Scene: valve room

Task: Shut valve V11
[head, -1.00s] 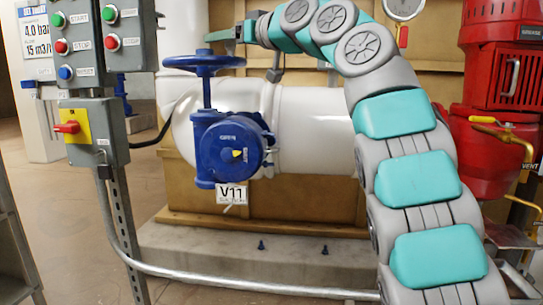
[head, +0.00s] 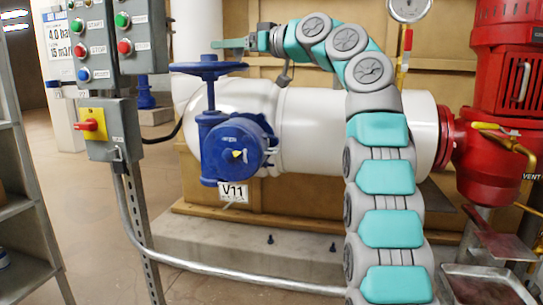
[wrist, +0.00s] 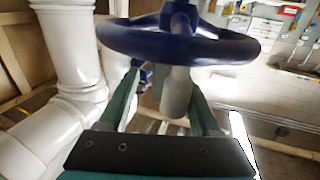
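Valve V11 is a blue valve with a round blue handwheel (head: 208,68) on an upright stem, above a blue body (head: 232,148). A white tag reading V11 (head: 233,192) hangs below the body. My gripper (head: 215,44) reaches in from the right, just above the handwheel in the head view. In the wrist view the handwheel (wrist: 180,42) crosses the top of the picture. My gripper's two green fingers (wrist: 163,85) are spread apart with nothing held between them. I cannot tell whether they touch the wheel.
A grey control box with buttons (head: 140,38) and a box with a red-yellow switch (head: 108,128) stand left of the valve. The white pipe (head: 310,130) runs behind my arm to red equipment (head: 490,160). A metal conduit (head: 220,278) crosses low in front.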

